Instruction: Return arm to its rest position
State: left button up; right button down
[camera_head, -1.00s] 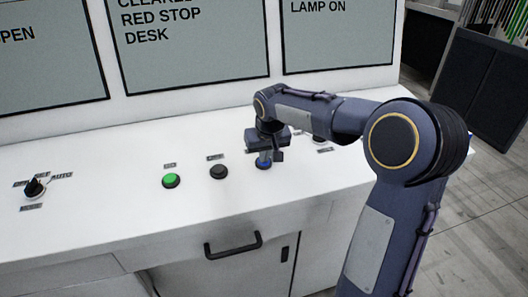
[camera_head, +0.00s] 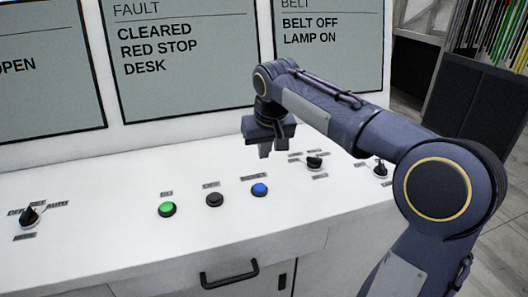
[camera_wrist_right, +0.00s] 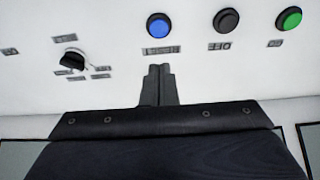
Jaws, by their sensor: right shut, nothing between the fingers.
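My right gripper (camera_head: 265,150) is shut and empty, raised above the white desk top behind the blue button in the head view. Its closed fingers also show in the right wrist view (camera_wrist_right: 160,85), pointing toward the desk. The blue button (camera_head: 260,189) is clear of the fingers and also shows in the right wrist view (camera_wrist_right: 158,26). My right arm comes in from the right and bends over the desk. My left gripper is not in view.
The desk (camera_head: 110,225) carries a green button (camera_head: 167,209), a black button (camera_head: 215,200), and black rotary knobs at left (camera_head: 30,216) and right (camera_head: 314,162). Screens (camera_head: 190,50) rise behind, reading "CLEARED RED STOP DESK" and "BELT OFF LAMP ON". A handle (camera_head: 229,275) projects from the front.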

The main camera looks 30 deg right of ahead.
dwell(0.5)
jog(key=s+a+f+y, duration=0.1)
jog(key=s+a+f, duration=0.2)
jog(key=s, duration=0.5)
jog(key=s+a+f+t+y, duration=0.1)
jog(key=s+a+f, duration=0.3)
jog(key=s, duration=0.5)
jog(key=s+a+f+n+y, duration=0.1)
jog(key=s+a+f+y, duration=0.1)
jog(key=s+a+f, duration=0.2)
jog(key=s+f, duration=0.2)
jog(key=s, duration=0.2)
jog(key=shift+s+a+f+t+y, duration=0.2)
jog(key=shift+s+t+y, duration=0.1)
jog(key=shift+t, duration=0.1)
